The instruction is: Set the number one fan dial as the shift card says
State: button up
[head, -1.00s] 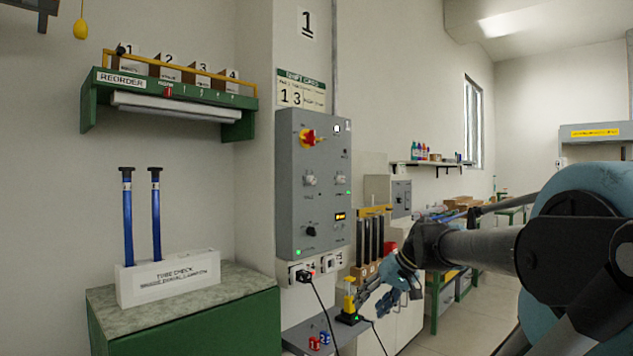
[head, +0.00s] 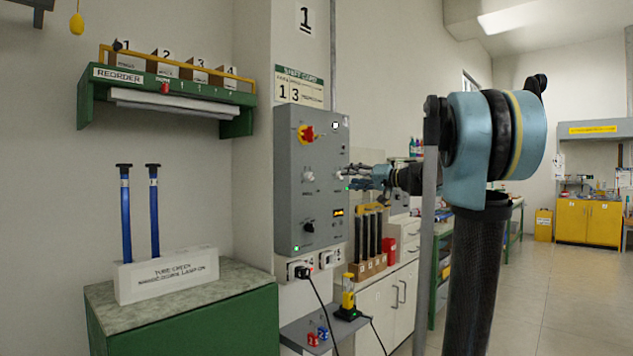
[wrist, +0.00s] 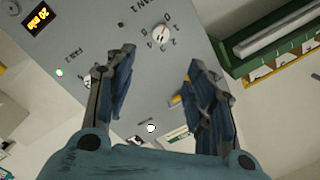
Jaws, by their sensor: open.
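The grey control panel (head: 297,205) is on the wall pillar. The fan 2 dial (wrist: 88,83) is largely hidden by the left finger. My gripper (wrist: 158,65) is open and empty, apart from the dial; in the head view my gripper (head: 348,176) is at the panel's right side. The shift card (head: 299,86) above the panel shows a large 1 and 3; its small print is unreadable.
A red and yellow switch (head: 306,134) and a black knob (head: 309,227) are also on the panel. An amber display (wrist: 38,17) reads 20 min. A green shelf (head: 180,110) is to the left, and a cabinet with blue tubes (head: 126,215) below it.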

aim_at(312, 177)
jog(key=x, duration=1.7)
jog(key=c, duration=1.1)
